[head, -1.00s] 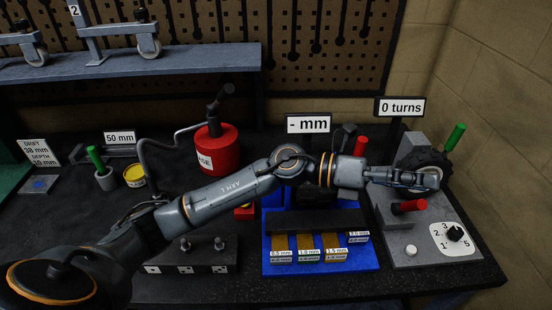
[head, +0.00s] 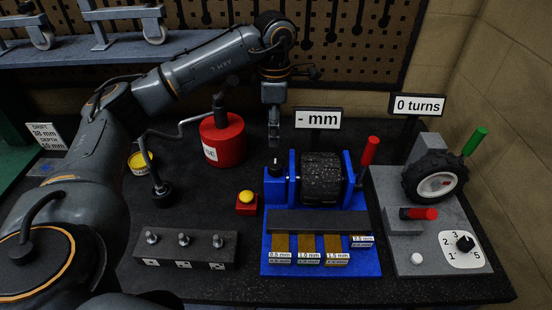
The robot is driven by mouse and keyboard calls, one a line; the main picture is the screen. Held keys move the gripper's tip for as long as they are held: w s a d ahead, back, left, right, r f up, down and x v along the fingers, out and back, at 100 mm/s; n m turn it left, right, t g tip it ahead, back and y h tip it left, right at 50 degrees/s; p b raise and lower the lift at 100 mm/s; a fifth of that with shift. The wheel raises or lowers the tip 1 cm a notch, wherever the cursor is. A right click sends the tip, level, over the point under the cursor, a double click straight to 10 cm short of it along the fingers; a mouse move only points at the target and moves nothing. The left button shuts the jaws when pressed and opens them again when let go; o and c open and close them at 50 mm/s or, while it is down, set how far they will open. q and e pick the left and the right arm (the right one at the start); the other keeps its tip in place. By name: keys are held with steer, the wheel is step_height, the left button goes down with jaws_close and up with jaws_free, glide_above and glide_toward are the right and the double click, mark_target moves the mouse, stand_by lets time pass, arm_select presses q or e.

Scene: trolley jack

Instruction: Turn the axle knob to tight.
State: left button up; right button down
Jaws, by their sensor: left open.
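A blue fixture (head: 365,258) stands right of centre on the bench and holds a black roller (head: 322,181) between blue side plates. A small black knob (head: 275,168) with a pale mark sits on the blue block at the fixture's left side; it looks like the axle knob. I cannot read any tight or loose label on it. My left gripper (head: 273,136) points down behind and above this knob, apart from it. The gripper is open and empty, seen edge-on. My right gripper is not in view.
A grey station (head: 390,225) at right has a black wheel (head: 435,178), a red handle and a numbered dial (head: 464,243). A red handle (head: 370,150) rises beside the roller. A red canister (head: 223,140) and yellow-topped button (head: 246,198) stand to the left.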

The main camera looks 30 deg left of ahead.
mark_target(275, 164)
arm_select(q)
step_height(275, 164, down, 11)
steer(key=p, duration=0.3)
steer(key=shift+r+p, duration=0.15)
steer(key=shift+p, duration=0.15)
steer(key=shift+f, duration=0.45)
steer(key=shift+c, duration=0.5)
steer(key=c, duration=1.1)
